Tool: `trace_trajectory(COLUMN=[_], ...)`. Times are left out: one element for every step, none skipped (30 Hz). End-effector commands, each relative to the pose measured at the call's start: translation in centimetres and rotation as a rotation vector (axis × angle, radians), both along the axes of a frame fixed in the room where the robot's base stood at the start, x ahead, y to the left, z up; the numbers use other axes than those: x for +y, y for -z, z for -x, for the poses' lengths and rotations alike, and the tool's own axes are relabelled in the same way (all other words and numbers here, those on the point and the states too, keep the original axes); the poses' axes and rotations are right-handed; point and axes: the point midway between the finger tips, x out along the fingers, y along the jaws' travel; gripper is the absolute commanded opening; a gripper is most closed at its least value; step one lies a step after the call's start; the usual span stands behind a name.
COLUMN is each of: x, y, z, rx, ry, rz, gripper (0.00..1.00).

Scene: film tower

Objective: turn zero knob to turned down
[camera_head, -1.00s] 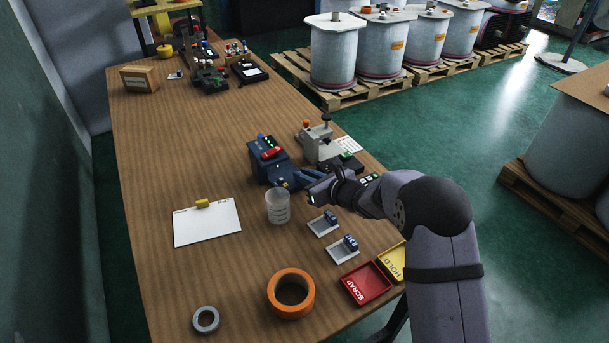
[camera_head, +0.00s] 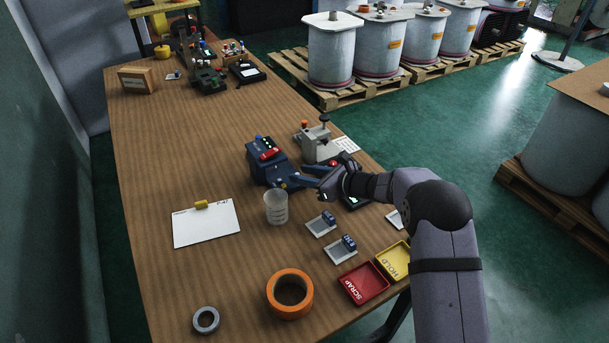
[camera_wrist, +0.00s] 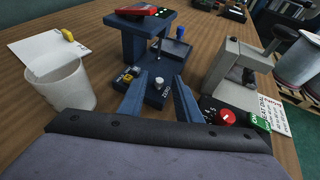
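The zero knob (camera_wrist: 158,82) is a small silver knob on the low front base of a dark blue bench gauge (camera_wrist: 140,40), beside a "ZERO" label. The gauge also shows in the head view (camera_head: 262,165), where the knob is too small to make out. My gripper (camera_wrist: 157,92) is open and empty. In the wrist view its two blue fingers point at the gauge base, one on each side of the knob in the picture. Whether they are level with the knob or above it, I cannot tell. In the head view the gripper (camera_head: 305,177) is close to the gauge's front.
A clear cup (camera_head: 276,207) stands left of the gripper. A grey press-like fixture (camera_head: 318,145) is behind it. A black box with a red button (camera_wrist: 228,118) is to the right. Small trays (camera_head: 321,226), a red scrap tray (camera_head: 363,285) and orange tape (camera_head: 290,294) are nearer.

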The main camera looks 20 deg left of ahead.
Motion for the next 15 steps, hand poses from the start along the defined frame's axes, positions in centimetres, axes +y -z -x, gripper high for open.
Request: trace_trajectory(x=[0.0, 0.0, 0.0, 0.0, 0.0, 0.0, 0.0, -0.1, -0.2, -0.3, -0.5, -0.7, -1.0, -1.2, -1.7], y=[0.1, 0.1, 0.1, 0.1, 0.1, 0.1, 0.1, 0.1, 0.1, 0.0, 0.0, -0.1, -0.2, -0.3, -0.6], z=[0.0, 0.0, 0.0, 0.0, 0.0, 0.1, 0.1, 0.1, 0.1, 0.1, 0.2, 0.3, 0.4, 0.5, 0.7], rx=[0.0, 0.001, 0.002, 0.002, 0.002, 0.002, 0.002, 0.003, 0.003, 0.003, 0.003, 0.003, 0.002, 0.002, 0.001], ry=[0.0, 0.0, 0.0, 0.0, 0.0, 0.0, 0.0, 0.001, 0.001, 0.002, 0.002, 0.002, 0.003, 0.003, 0.004], rz=[0.001, 0.001, 0.001, 0.001, 0.001, 0.001, 0.001, 0.001, 0.001, 0.002, 0.002, 0.002, 0.002, 0.002, 0.002], gripper=[0.3, 0.3, 0.3, 0.3, 0.3, 0.3, 0.3, 0.3, 0.3, 0.3, 0.3, 0.3, 0.3, 0.3, 0.3])
